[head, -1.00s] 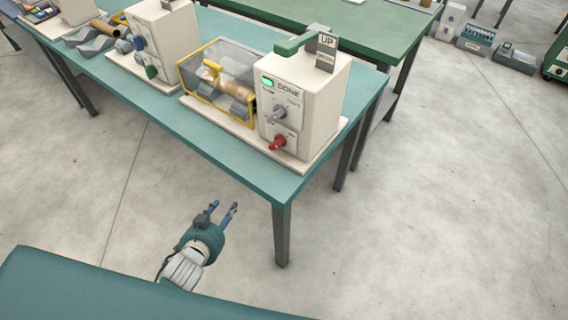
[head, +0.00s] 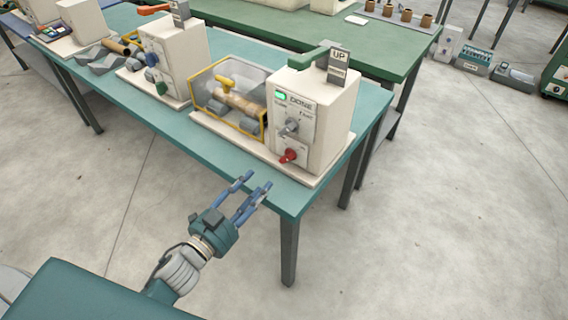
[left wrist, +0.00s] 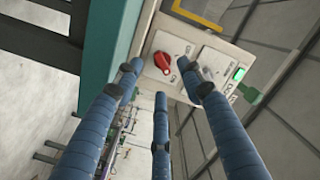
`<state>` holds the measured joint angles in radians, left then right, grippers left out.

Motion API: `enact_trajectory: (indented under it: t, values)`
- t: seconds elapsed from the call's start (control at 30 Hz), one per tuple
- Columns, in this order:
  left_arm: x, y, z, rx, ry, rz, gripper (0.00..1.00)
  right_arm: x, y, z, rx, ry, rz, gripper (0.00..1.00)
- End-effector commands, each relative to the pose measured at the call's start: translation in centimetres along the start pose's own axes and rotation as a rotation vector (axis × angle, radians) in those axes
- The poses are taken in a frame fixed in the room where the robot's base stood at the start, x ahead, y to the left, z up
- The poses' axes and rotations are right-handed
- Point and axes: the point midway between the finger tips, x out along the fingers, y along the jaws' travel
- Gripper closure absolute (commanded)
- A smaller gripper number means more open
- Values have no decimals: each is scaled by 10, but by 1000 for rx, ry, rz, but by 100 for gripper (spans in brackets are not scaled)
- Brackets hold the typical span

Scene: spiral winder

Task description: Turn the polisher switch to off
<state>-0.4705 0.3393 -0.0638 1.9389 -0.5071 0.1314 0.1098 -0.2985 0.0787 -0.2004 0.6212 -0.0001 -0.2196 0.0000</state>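The cream machine (head: 335,120) stands at the near right corner of the teal table, with a lit green display reading DONE (head: 300,100). I cannot read the word polisher on it. Its front has a grey knob (head: 291,126) and, below it, a red rotary switch (head: 288,156). In the left wrist view the red switch (left wrist: 163,63) shows between the fingertips, beyond them; the grey knob is partly behind a finger. My left gripper (head: 252,186) is open and empty, its blue fingers spread in front of the table edge, below and left of the red switch, apart from it. My right gripper is not in view.
A clear yellow-framed guard (head: 230,95) over a roll sits left of the switch. Another cream machine (head: 178,60) stands further left on the teal table (head: 235,150). A green table (head: 300,22) is behind. The floor in front and right is free.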

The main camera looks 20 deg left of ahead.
Motion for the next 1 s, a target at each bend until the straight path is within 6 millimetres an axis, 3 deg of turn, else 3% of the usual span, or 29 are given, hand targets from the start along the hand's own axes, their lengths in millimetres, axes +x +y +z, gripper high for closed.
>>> enact_trajectory:
  t: [0.27, 0.7, 1.0]
  values:
    - [9, 7, -13, 39, 88, 33, 60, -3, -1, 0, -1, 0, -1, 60]
    - [87, 10, -19, 36, 84, 32, 60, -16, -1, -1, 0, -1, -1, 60]
    - [106, 12, -20, 38, 83, 34, 60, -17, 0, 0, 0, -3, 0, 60]
